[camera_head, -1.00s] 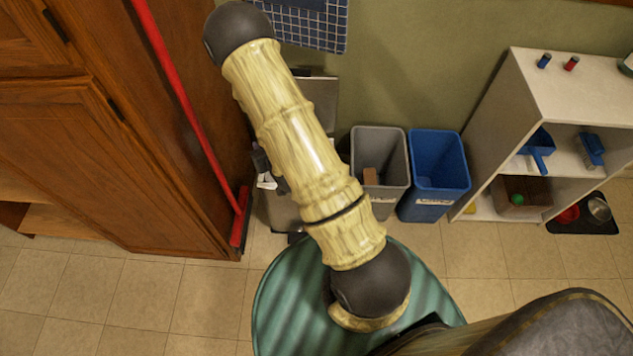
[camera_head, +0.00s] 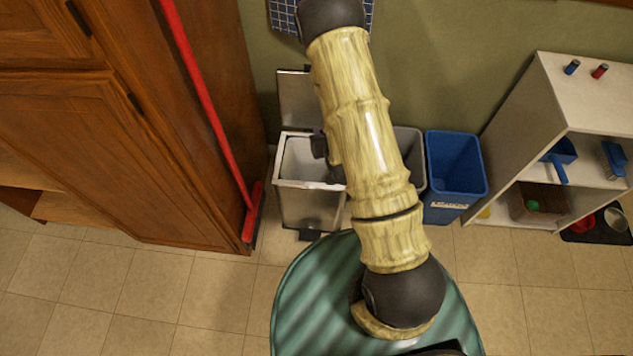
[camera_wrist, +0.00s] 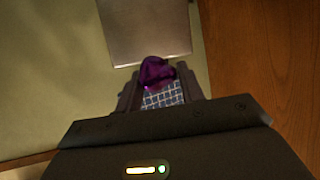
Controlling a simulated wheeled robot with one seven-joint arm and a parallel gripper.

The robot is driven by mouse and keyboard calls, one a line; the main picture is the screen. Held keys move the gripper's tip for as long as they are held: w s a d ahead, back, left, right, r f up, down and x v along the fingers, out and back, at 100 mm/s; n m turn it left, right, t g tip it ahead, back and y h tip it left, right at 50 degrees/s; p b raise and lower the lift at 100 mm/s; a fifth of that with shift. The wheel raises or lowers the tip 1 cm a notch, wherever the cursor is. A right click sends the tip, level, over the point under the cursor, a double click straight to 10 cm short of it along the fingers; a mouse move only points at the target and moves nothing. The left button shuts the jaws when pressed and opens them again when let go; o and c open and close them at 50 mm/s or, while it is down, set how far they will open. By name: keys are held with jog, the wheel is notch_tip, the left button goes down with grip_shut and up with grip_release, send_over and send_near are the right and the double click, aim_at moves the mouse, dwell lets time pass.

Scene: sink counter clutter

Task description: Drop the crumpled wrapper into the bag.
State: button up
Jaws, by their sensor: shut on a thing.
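My gripper (camera_wrist: 158,82) is shut on the crumpled wrapper (camera_wrist: 157,72), a small shiny purple lump at the fingertips in the wrist view. In the head view my arm hides the wrapper and most of the gripper. An open metal bin (camera_head: 300,208) stands on the floor against the wall, left of my arm. A pale liner, which looks like the bag (camera_head: 290,184), shows around its mouth. My arm covers the bin's right edge. The wrapper's height above the bin cannot be told.
The bin's raised lid (camera_head: 295,98) leans by the wall. A grey bin (camera_head: 411,150) and a blue bin (camera_head: 455,165) stand to the right. A red broom (camera_head: 210,105) leans along the wooden cabinet (camera_head: 150,150) at left. A white shelf (camera_head: 520,120) is far right.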

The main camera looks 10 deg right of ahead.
jog(key=w+f+n+y+b, duration=0.2)
jog(key=w+f+b, duration=0.3)
jog(key=f, duration=0.3)
jog(key=w+f+n+g+y+b, duration=0.1)
jog(key=w+f+n+y+b, duration=0.2)
jog(key=w+f+b, duration=0.3)
notch_tip(320, 180, down, 3)
jog(key=shift+w+f+y, duration=0.2)
jog(key=shift+w+y, duration=0.1)
jog(key=shift+w, duration=0.65)
jog(key=shift+f, duration=0.1)
notch_tip(320, 180, down, 6)
jog(key=b, duration=0.4)
jog(key=shift+b, duration=0.35)
jog(key=o, duration=1)
